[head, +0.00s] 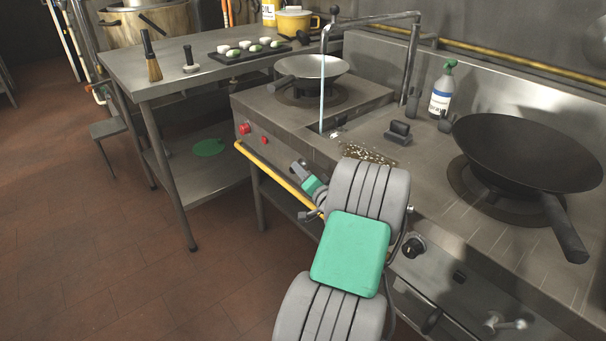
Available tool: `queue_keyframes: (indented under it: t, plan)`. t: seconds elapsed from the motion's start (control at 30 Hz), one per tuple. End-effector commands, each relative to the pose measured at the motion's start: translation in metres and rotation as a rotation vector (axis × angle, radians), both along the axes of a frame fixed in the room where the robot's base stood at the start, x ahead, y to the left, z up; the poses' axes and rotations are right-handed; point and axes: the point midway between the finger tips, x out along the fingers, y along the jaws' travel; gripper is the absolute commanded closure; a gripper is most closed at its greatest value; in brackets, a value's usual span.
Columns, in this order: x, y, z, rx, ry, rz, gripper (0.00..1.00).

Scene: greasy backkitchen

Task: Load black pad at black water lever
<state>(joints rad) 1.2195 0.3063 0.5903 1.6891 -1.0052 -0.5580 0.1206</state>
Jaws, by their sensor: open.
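A black pad (397,133), a small dark block with a raised top, lies on the steel worktop right of centre. A thin pale stream of water (322,90) falls from the bent steel tap (370,21). My gripper (306,184) is open, low in front of the counter's front edge, apart from the pad. My own arm partly hides it.
Brown grains (370,154) are scattered before the pad. A large black wok (525,150) sits on the right burner and a smaller wok (311,68) on the left one. A white spray bottle (441,92) stands behind. A yellow rail (278,180) runs along the counter's front.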

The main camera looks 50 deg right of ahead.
Motion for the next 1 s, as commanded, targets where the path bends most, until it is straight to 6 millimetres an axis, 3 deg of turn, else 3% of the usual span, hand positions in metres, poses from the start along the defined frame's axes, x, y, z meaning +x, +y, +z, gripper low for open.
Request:
queue_keyframes:
  t: [0.17,0.5,0.6,1.0]
  plan:
    - [-0.004,0.000,0.001,0.000,0.000,-0.001,0.57]
    - [-0.060,0.024,0.007,0.002,0.001,-0.005,0.57]
    - [-0.069,0.029,0.008,0.001,0.000,-0.003,0.57]
    - [-0.071,0.032,0.009,0.000,0.001,0.001,0.57]
